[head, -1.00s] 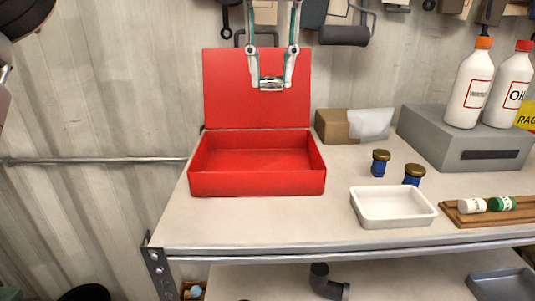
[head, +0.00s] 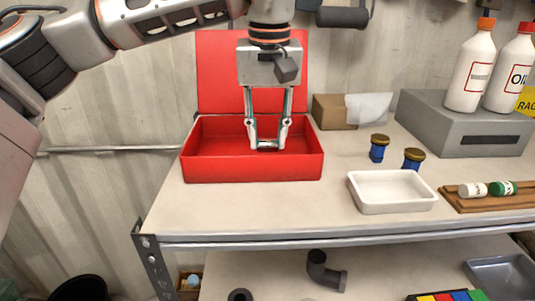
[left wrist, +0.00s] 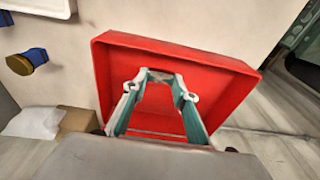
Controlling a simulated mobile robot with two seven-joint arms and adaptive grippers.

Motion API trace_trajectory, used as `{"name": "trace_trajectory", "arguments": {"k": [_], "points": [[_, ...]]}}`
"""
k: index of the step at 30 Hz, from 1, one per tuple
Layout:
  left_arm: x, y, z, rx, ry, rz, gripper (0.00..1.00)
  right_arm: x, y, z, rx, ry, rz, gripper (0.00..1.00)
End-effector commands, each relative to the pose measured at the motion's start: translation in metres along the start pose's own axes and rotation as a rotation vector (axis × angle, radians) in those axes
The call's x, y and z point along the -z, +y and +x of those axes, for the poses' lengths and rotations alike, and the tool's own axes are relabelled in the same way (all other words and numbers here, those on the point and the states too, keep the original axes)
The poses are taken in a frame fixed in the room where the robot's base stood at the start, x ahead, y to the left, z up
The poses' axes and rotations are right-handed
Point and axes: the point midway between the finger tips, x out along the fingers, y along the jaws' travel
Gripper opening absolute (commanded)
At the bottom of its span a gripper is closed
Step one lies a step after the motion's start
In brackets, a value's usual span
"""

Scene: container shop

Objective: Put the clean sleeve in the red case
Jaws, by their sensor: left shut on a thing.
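The red case (head: 252,171) stands on the bench with its lid (head: 218,75) open against the back; its inside also shows in the left wrist view (left wrist: 213,88). My left gripper (head: 267,146) points down over the case opening, its fingertips low within the case outline, above or inside the tray. It is shut on a small grey metal sleeve (head: 266,143) held crosswise between the fingertips. In the left wrist view the fingertips (left wrist: 160,76) meet over the red interior. I cannot tell whether the sleeve touches the case floor. My right gripper is not in view.
A white tray (head: 390,194) lies right of the case. Two blue brass-topped parts (head: 379,153) stand behind it. A wooden rack (head: 480,202) holds white and green cylinders. A cardboard box (head: 332,112) and a grey box (head: 470,138) stand behind. Bench space in front of the case is clear.

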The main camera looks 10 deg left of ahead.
Motion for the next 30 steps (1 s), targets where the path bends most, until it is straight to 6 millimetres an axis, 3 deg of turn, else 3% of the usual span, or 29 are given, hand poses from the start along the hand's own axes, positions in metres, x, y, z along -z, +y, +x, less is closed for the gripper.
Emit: {"name": "trace_trajectory", "arguments": {"k": [11,22,23,24,25,30], "points": [[-0.006,0.000,0.038,-0.001,-0.001,0.002,0.04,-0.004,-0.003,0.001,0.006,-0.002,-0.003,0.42],[-0.006,0.000,0.041,0.000,0.001,0.001,0.04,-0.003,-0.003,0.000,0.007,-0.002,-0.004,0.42],[-0.006,0.000,0.042,0.000,0.001,0.000,0.30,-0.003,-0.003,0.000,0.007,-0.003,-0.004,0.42],[-0.006,0.000,0.042,0.000,0.001,0.000,0.40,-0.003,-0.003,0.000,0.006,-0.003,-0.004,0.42],[-0.006,0.000,0.042,0.000,0.001,0.000,0.44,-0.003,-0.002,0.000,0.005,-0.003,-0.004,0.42],[-0.006,0.000,0.042,0.000,0.001,0.000,0.44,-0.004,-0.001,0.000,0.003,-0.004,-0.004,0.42]]}}
